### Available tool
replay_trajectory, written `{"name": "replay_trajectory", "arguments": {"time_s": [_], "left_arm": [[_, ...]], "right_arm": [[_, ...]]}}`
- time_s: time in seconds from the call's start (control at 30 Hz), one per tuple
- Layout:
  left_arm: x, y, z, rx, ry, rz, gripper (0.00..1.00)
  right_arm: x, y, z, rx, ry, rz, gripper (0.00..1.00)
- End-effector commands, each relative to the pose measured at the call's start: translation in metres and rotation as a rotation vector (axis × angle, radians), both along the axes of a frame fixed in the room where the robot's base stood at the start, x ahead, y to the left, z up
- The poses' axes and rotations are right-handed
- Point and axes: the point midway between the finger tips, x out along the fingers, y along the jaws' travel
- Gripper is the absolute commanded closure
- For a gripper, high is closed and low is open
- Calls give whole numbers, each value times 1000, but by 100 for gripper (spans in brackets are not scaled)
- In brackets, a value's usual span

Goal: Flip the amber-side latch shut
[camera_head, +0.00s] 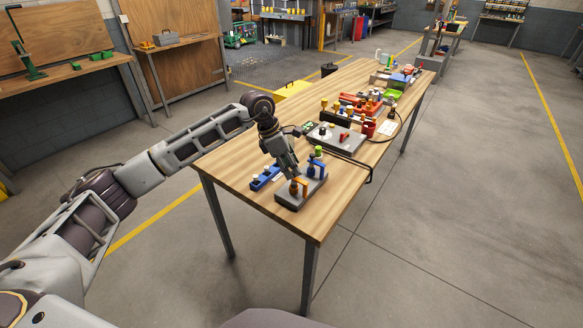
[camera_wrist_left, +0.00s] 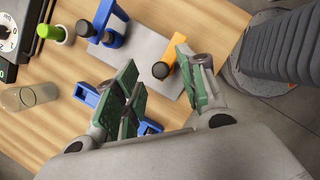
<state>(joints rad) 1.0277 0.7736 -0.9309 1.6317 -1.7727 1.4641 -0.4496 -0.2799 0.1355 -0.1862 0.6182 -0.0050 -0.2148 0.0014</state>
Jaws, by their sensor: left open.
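A grey base plate (camera_head: 290,200) near the table's front end bears an amber latch (camera_head: 303,182) and a blue latch (camera_head: 316,163). In the left wrist view the amber latch (camera_wrist_left: 170,58), with a black round knob (camera_wrist_left: 160,70), shows between my finger pads, nearer the right one. The blue latch (camera_wrist_left: 112,28) is further up-left on the plate (camera_wrist_left: 150,48). My left gripper (camera_head: 292,178) is open, pointing down over the plate at the amber side; its green pads (camera_wrist_left: 163,88) stand apart with nothing gripped. Whether a pad touches the latch, I cannot tell. My right gripper is out of view.
A blue holder (camera_head: 264,178) stands left of the plate. A green-capped item (camera_wrist_left: 52,33) and a clear bottle (camera_wrist_left: 30,94) are close by. A grey panel box (camera_head: 338,138) and several coloured parts lie further back. The near right tabletop (camera_head: 325,215) is clear.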

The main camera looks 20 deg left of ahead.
Motion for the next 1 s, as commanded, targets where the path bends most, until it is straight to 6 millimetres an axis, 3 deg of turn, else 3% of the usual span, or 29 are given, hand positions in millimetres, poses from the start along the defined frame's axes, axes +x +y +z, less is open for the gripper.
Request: {"name": "replay_trajectory", "arguments": {"time_s": [0.6, 1.0], "left_arm": [[-12, 30, 79, 0, -4, 2, 60], [-17, 38, 101, 0, -2, 1, 60]], "right_arm": [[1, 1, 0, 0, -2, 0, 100], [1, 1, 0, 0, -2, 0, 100]]}}
